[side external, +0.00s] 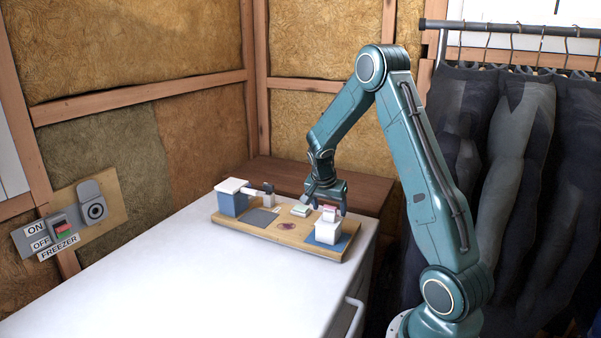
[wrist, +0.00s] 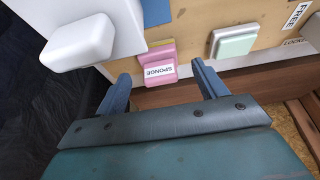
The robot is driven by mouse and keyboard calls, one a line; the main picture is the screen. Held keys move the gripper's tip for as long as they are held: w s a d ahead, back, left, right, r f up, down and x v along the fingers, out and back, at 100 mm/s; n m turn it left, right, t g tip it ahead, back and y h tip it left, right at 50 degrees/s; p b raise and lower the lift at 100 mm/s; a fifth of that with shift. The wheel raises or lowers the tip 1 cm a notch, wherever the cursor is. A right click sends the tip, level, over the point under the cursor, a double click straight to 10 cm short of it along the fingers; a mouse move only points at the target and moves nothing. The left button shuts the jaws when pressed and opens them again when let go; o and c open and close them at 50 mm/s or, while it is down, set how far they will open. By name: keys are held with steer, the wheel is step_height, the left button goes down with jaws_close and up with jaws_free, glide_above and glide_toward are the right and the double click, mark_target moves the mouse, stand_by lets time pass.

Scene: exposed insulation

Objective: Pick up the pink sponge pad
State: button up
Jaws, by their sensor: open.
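The pink sponge pad (wrist: 157,56) shows in the wrist view with a white label reading SPONGE. It lies on the wooden board (wrist: 199,22), beside a white block. In the side external view the pink pad (side external: 329,211) is small, near the board's right end and partly hidden by the white block in front of it. My gripper (wrist: 161,83) is open, its two blue fingers apart, with the pad's labelled end between and just ahead of the fingertips. In the side external view my gripper (side external: 325,206) hangs pointing down over that end of the board. Nothing is held.
A white block (wrist: 80,42) on a blue mat (side external: 345,243) stands close to the pad. A pale green pad (wrist: 233,40) lies on its other side. A blue box with a white lid (side external: 232,202) stands at the board's left end. The white freezer top (side external: 190,275) is clear in front.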

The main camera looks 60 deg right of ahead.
steer(key=shift+x, duration=1.4)
steer(key=shift+c, duration=0.2)
steer(key=c, duration=1)
